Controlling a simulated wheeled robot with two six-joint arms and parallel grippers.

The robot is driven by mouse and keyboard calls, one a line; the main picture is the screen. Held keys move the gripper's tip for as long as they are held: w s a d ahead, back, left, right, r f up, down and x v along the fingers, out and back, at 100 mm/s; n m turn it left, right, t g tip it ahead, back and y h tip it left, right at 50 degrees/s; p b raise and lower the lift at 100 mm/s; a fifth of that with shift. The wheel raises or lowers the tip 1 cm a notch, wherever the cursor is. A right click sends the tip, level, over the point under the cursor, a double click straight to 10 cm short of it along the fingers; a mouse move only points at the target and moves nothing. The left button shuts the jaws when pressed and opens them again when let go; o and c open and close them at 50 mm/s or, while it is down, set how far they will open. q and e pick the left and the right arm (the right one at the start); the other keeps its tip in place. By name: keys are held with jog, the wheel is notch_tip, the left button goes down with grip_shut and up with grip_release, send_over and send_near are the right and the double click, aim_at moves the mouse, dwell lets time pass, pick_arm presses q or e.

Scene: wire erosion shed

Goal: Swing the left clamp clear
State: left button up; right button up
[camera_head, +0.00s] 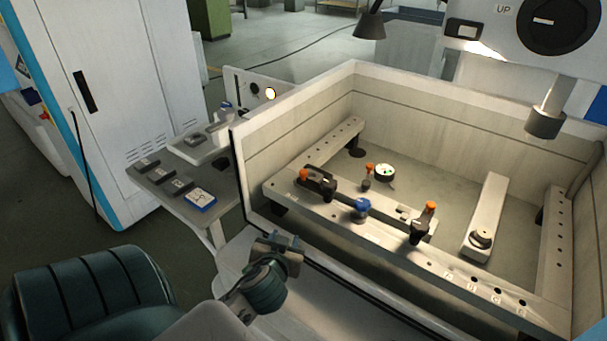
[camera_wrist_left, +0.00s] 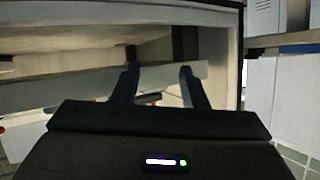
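The left clamp (camera_head: 320,184), black with an orange knob at its left end, sits on the front rail (camera_head: 385,237) of the open tank. The right clamp (camera_head: 420,228), black with an upright orange-tipped handle, stands further right on the rail. A blue knob (camera_head: 361,208) lies between them. My left gripper (camera_head: 279,241) is outside the tank's front wall, below and left of the left clamp and apart from it. The left wrist view shows its two fingers (camera_wrist_left: 158,76) spread with nothing held; the clamp cannot be made out clearly there. My right gripper is out of view.
A grey side table (camera_head: 160,184) with small blocks is at the left. A machine head with a nozzle (camera_head: 545,121) hangs over the tank's right side. A long block (camera_head: 486,215) lies inside the tank.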

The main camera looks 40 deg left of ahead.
aim_at(303, 175)
pick_arm(q)
jog(key=w+a+r+n+t+y, duration=0.1)
jog(key=w+a+r+t, duration=0.1)
jog(key=w+r+t, duration=0.5)
jog(key=w+a, duration=0.1)
jog(key=w, duration=0.1)
jog(key=w+a+r+g, duration=0.1)
jog(key=w+a, duration=0.1)
jog(key=w, duration=0.1)
jog(key=w+a+g+p, duration=0.1)
jog(key=w+a, duration=0.1)
jog(key=shift+w+r, duration=0.25)
jog(key=shift+r, duration=0.15)
grip_shut()
